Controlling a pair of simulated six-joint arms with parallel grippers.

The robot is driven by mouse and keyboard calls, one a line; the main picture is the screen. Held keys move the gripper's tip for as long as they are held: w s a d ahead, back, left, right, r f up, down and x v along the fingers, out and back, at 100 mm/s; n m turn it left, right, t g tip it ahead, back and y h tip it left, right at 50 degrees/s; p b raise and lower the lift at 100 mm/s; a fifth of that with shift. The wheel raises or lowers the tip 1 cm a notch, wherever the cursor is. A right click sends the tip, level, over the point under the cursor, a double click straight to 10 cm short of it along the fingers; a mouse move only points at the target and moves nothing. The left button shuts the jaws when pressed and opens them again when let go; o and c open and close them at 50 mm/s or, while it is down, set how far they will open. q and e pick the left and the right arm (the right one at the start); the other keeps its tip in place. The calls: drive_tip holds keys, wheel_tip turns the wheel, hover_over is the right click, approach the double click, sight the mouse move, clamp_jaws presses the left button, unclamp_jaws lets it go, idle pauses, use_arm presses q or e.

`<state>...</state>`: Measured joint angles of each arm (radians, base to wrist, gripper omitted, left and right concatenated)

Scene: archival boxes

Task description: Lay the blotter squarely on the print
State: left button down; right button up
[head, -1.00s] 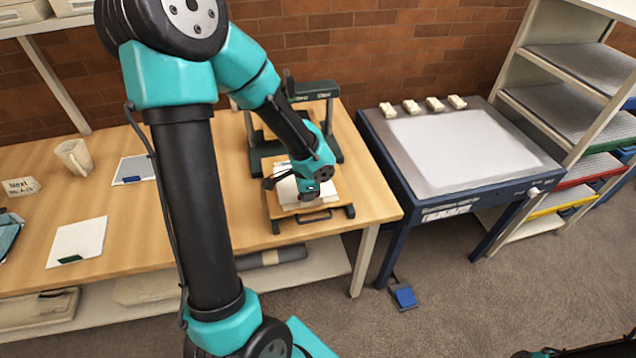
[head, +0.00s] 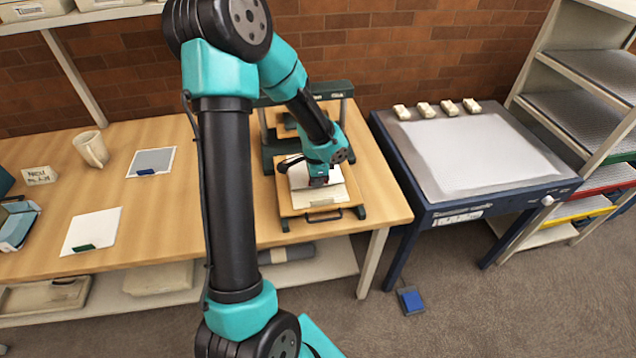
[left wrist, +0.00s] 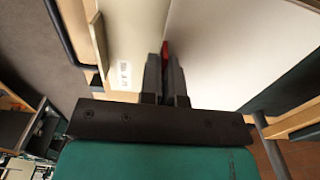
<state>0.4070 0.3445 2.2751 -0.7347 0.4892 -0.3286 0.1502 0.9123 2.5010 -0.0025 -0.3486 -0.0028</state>
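My left gripper (head: 318,181) is low over the wooden tray of the press on the bench. In the left wrist view its fingers (left wrist: 166,62) are close together on a small red tab (left wrist: 165,47). The tab appears to belong to the white sheet (left wrist: 215,50), likely the blotter, right of the fingers. A cream sheet or board (left wrist: 135,35) with a small printed label lies left of them. In the head view white (head: 299,174) and cream (head: 327,197) surfaces show on the tray, partly hidden by my gripper. I cannot tell which is the print, or whether the sheets touch.
The press frame (head: 347,118) stands behind the tray. Left on the bench are a white sheet with a green tab (head: 92,230), a grey sheet with a blue tab (head: 152,161) and a mug (head: 92,149). A blue-framed table (head: 478,150) stands right.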

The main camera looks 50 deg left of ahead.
use_arm(q)
drive_tip(key=shift+f, duration=0.75)
drive_tip(key=shift+f, duration=0.1)
drive_tip(key=c, duration=1.3)
unclamp_jaws()
drive_tip(key=shift+c, duration=0.2)
wheel_tip(320, 180, up, 12)
